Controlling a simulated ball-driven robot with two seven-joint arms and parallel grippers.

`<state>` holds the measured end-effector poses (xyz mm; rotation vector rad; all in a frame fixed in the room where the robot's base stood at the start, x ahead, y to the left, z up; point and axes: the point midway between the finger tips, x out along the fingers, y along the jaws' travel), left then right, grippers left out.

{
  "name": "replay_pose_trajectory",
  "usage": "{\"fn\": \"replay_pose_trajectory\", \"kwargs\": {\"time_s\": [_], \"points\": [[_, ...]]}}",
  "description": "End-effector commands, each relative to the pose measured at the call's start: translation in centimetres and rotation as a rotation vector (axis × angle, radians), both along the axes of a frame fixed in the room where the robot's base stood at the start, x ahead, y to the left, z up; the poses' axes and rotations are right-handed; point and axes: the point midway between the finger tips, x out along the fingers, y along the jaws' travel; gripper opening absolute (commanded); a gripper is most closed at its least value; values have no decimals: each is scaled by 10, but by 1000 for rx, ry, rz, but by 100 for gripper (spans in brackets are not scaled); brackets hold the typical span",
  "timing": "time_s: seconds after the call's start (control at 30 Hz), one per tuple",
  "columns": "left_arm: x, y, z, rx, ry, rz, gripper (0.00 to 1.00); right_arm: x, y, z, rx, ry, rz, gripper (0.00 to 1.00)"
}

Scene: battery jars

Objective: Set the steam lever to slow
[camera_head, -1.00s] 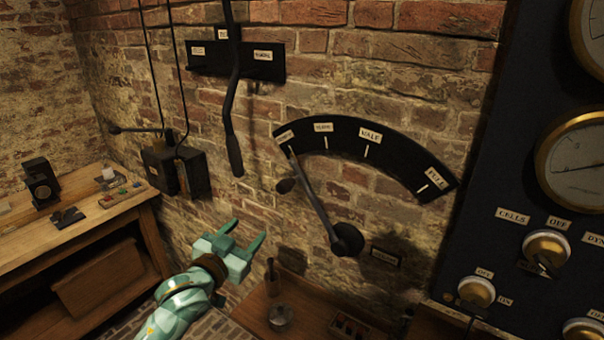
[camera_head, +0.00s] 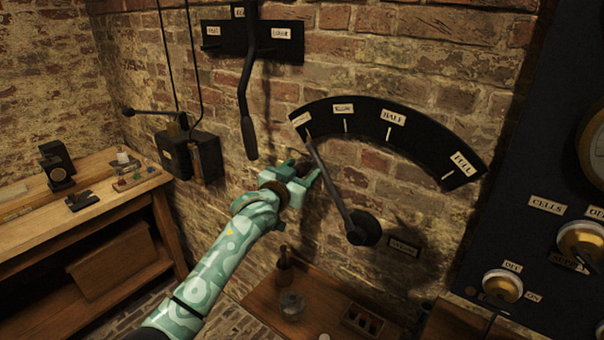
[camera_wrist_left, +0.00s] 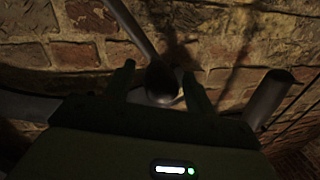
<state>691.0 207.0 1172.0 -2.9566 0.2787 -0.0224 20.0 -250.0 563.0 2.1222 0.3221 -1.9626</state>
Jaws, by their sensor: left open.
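The steam lever (camera_head: 334,190) is a dark rod on a round pivot (camera_head: 362,228) at the wall. It leans up and left, its tip at the leftmost mark of a black curved scale (camera_head: 420,143). The scale's labels include HALF and FULL; the second label from the left (camera_head: 343,109) is blurred and seems to read SLOW. My left gripper (camera_head: 304,169) is open at the lever's upper left, mostly hiding its dark knob. In the left wrist view, the knob (camera_wrist_left: 162,82) shows between the open fingers; I cannot tell whether they touch it. My right gripper is not in view.
A long dark hanging lever (camera_head: 248,130) comes down just above my left gripper. A black switch box (camera_head: 190,155) is on the wall to the left. A wooden bench (camera_head: 95,200) stands at left, a gauge panel (camera_head: 520,140) at right, a low wooden table (camera_head: 262,312) below.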

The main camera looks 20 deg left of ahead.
Motion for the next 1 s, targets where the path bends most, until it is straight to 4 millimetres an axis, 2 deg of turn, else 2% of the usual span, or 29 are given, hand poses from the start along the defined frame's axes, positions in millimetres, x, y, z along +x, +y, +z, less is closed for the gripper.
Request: {"fn": "replay_pose_trajectory", "kwargs": {"time_s": [0.1,0.37,0.5,0.57,0.67,0.77,0.9,1.0], "points": [[6,-1,0,0,-1,0,55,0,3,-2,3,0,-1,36],[7,-1,1,0,-1,0,55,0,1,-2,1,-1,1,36],[7,-1,0,0,0,0,16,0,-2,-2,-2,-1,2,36],[7,-1,0,0,0,0,0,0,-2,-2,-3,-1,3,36],[6,-2,2,4,-2,0,0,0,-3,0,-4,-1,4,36],[3,-12,12,46,-18,-3,0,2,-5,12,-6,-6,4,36],[-7,-41,31,172,-66,-5,0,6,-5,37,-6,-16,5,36],[-14,-60,37,261,-98,-5,0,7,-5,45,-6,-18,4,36]]}}
